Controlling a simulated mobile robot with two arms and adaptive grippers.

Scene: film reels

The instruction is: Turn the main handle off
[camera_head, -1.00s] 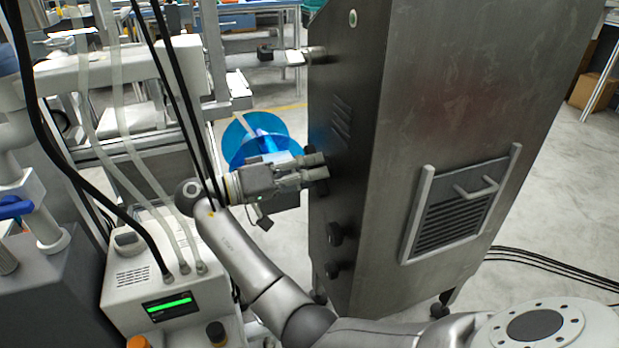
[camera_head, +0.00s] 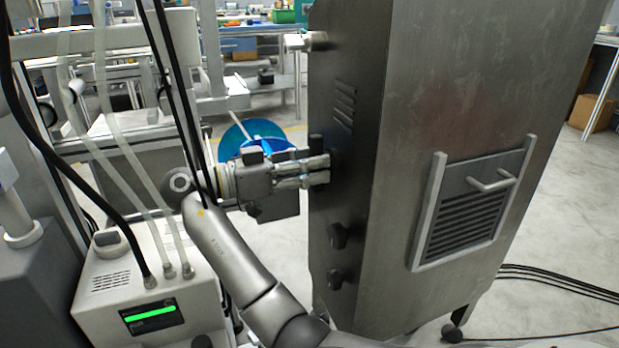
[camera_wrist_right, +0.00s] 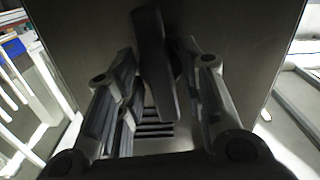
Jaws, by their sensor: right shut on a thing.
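The main handle is a dark, elongated bar (camera_wrist_right: 155,65) on the side of a tall metal cabinet (camera_head: 360,60). In the head view a dark end of it (camera_head: 315,142) shows just above my fingers, and the rest is hidden. My right gripper (camera_head: 327,170) reaches in from the left, with its fingertips at the cabinet's dark side face. It is shut on the handle. In the right wrist view the gripper (camera_wrist_right: 158,75) has a finger on each side of the bar, which stands nearly upright there, slightly tilted. My left gripper is not in view.
Two dark knobs (camera_head: 337,236) sit lower on the same cabinet face, below my gripper. A vented panel with a pull handle (camera_head: 490,180) is on the cabinet's front. A white machine with a green display (camera_head: 150,312) and hanging hoses stand at left. A blue reel (camera_head: 240,135) is behind my wrist.

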